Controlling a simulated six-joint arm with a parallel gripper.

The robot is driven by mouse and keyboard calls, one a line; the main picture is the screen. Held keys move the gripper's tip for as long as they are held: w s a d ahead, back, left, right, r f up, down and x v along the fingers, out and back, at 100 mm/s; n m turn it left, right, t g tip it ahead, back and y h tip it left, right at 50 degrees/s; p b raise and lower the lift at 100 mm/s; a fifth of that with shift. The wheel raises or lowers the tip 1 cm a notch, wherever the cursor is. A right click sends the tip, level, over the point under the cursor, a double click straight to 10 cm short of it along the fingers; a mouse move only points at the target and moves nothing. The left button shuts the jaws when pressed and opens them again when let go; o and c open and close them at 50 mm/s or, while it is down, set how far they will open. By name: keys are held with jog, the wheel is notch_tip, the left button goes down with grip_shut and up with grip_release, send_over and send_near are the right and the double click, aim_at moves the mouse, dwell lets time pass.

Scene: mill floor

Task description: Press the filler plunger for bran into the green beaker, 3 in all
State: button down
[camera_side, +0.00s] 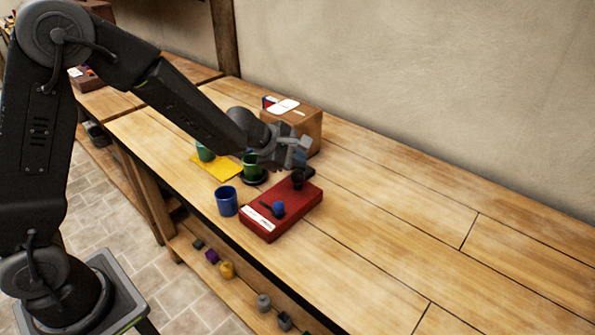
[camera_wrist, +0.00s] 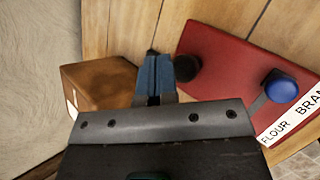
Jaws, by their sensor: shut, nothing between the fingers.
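The red filler box (camera_side: 262,228) lies on the bench with a white label on its near end. In the wrist view the label reads FLOUR BRAN. A blue knob (camera_side: 278,207) and a black knob (camera_side: 298,181) stand on its top; I cannot tell which one serves bran. One green beaker (camera_side: 251,168) stands on a dark round pad, left of the box. My gripper (camera_side: 301,157) is shut and empty above the box's far end. In the wrist view its blue fingers (camera_wrist: 155,80) are beside the black knob (camera_wrist: 186,68); contact is unclear.
A blue cup (camera_side: 227,202) stands close to the box's left. Another green cup (camera_side: 205,152) stands on a yellow mat (camera_side: 217,166). A brown box (camera_side: 305,125) is behind my gripper. The bench to the right is clear. Small items lie on the lower shelf.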

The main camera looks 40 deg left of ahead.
aim_at(297, 173)
jog(key=shift+r, duration=2.5)
dwell(0.7)
jog(key=shift+r, duration=1.95)
jog(key=shift+f, duration=0.1)
jog(key=shift+f, duration=4.35)
jog(key=shift+f, duration=0.15)
jog(key=shift+f, duration=0.25)
jog(key=shift+f, duration=0.1)
